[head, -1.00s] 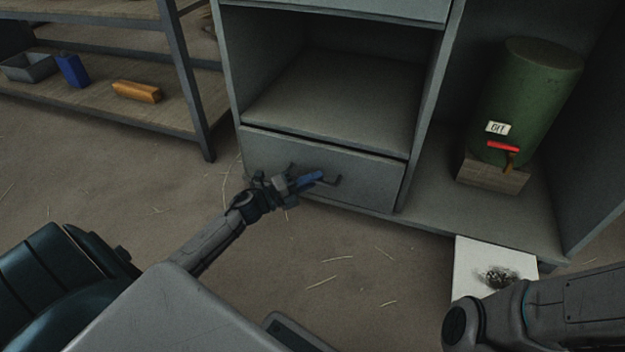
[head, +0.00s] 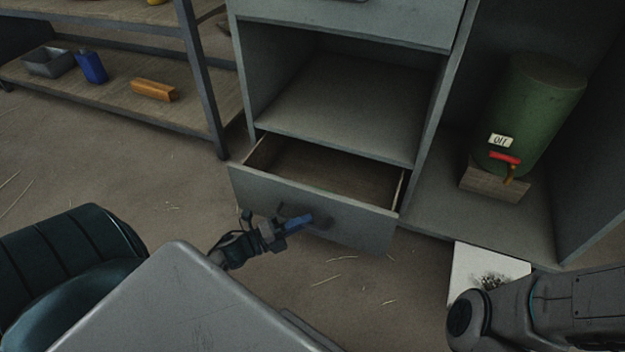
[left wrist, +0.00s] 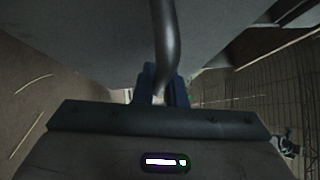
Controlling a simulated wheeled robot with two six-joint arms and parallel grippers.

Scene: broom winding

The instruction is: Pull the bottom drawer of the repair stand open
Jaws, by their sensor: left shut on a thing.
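The bottom drawer (head: 345,219) of the grey repair stand (head: 419,190) is partly open, and its brown inside shows bare where I can see it. My left gripper (head: 297,222) is at the drawer's front, shut on its handle. In the left wrist view the dark, curved handle (left wrist: 165,50) runs between the two blue fingers of the left gripper (left wrist: 161,88). The drawer front (left wrist: 90,35) fills the upper part of that view. My right arm enters the head view at the lower right; its gripper cannot be made out.
A green tank (head: 530,115) with a red-handled tap (head: 505,158) rests on a block (head: 495,183) in the right bay. A white sheet (head: 480,265) with a dark smudge lies below. A shelf (head: 120,110) stands at left. Bare floor lies before the drawer.

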